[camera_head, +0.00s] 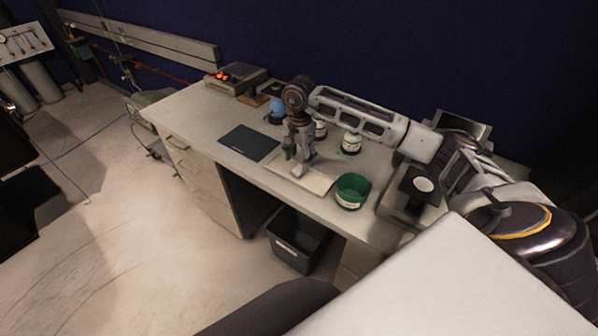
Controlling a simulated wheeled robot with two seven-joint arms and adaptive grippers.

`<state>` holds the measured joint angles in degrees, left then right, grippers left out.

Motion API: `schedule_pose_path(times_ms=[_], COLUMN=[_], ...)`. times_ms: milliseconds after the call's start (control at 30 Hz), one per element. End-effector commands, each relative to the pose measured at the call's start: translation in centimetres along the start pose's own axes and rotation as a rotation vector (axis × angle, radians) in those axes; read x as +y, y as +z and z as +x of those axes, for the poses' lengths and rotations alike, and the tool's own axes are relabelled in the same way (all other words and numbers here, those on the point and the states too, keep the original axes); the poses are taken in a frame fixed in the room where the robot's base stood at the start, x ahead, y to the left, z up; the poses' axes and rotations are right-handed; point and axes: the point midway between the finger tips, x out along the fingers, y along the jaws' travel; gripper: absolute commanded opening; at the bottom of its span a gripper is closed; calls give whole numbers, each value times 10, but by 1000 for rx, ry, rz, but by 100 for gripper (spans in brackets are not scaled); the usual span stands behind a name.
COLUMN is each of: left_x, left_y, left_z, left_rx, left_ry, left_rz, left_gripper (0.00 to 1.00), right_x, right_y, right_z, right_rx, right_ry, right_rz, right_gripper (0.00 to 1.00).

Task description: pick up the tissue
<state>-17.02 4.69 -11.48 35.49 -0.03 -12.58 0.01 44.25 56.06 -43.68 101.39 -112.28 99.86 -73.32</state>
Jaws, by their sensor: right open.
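My right gripper (297,164) reaches over the desk from the right and points down. It is open, with its fingertips low over a pale flat sheet (316,182) on the desk top. I cannot tell at this size whether the fingers touch the sheet. The gripper hides part of the sheet. I see no other thing that is clearly the tissue; whether this sheet is the tissue I cannot tell. My left gripper is not in view.
A green tape roll (352,191) stands right of the sheet, and a dark flat pad (249,142) lies to its left. A white jar (351,143) and a blue round object (277,106) stand behind. A dark bin (293,246) is below the desk (196,116).

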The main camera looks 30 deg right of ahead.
Motion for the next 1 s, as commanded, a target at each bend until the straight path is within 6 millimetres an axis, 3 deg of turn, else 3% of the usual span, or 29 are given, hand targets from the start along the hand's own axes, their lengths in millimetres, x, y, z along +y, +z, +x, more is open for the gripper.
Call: schedule_pose_path(times_ms=[333, 600, 1000], left_x=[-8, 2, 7], left_y=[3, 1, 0], left_z=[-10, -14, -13], left_rx=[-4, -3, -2], left_ry=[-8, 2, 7], left_rz=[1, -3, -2], left_gripper=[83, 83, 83], right_x=[-1, -2, -2], right_y=[0, -1, -1], right_z=[25, 49, 51], right_rx=[-2, 0, 0], right_ry=[2, 1, 0], right_rz=[-1, 0, 0], right_gripper=[57, 57, 57])
